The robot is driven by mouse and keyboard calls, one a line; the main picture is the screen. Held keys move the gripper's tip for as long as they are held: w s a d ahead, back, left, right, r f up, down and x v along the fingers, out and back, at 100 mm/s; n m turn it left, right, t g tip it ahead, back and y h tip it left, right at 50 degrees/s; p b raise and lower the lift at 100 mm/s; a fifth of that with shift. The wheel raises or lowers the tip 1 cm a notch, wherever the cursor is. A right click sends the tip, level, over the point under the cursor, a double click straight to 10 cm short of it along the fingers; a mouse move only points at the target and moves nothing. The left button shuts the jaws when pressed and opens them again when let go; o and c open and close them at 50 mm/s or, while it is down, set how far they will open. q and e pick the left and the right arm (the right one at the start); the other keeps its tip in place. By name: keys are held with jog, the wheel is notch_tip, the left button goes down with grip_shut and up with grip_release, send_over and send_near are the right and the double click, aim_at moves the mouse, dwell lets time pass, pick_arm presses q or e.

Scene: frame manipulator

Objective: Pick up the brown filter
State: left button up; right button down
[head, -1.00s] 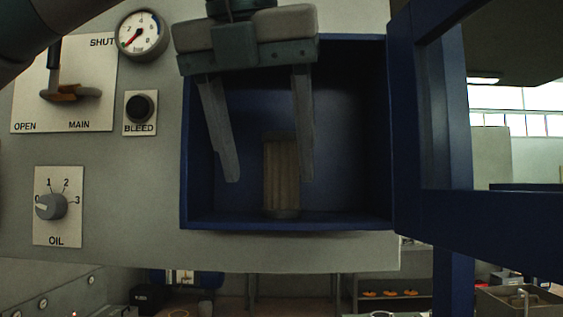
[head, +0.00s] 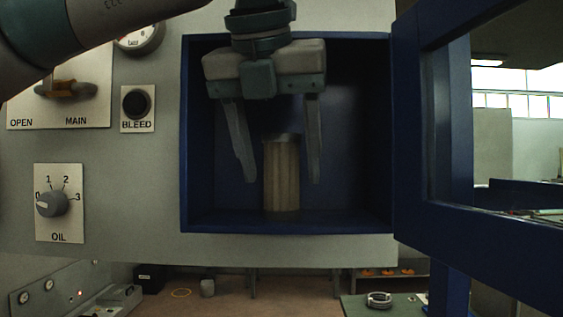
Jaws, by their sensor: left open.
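The brown filter (head: 282,178) is an upright pleated cylinder with a grey cap. It stands on the floor of an open blue box (head: 360,226) set in a grey panel. My left gripper (head: 281,180) comes in from above with its two fingers pointing down and spread. One finger is to the left of the filter and the other to its right, with a visible gap on both sides. Whether the fingers are level with the filter in depth is hard to tell. My right gripper is not in view.
The blue door (head: 409,130) stands open at the right of the box. On the panel to the left are a BLEED button (head: 136,105), an OIL knob (head: 52,203), a MAIN lever (head: 66,90) and a gauge (head: 140,38). A green-topped table (head: 355,306) shows below.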

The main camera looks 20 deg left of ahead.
pick_arm(q)
jog(key=shift+w+a, duration=0.1)
jog(key=shift+w, duration=0.35)
jog(key=shift+w+f+p, duration=0.1)
jog(key=shift+f+p, duration=0.3)
jog(key=shift+f, duration=0.1)
jog(key=shift+c, duration=0.7)
jog(key=c, duration=1)
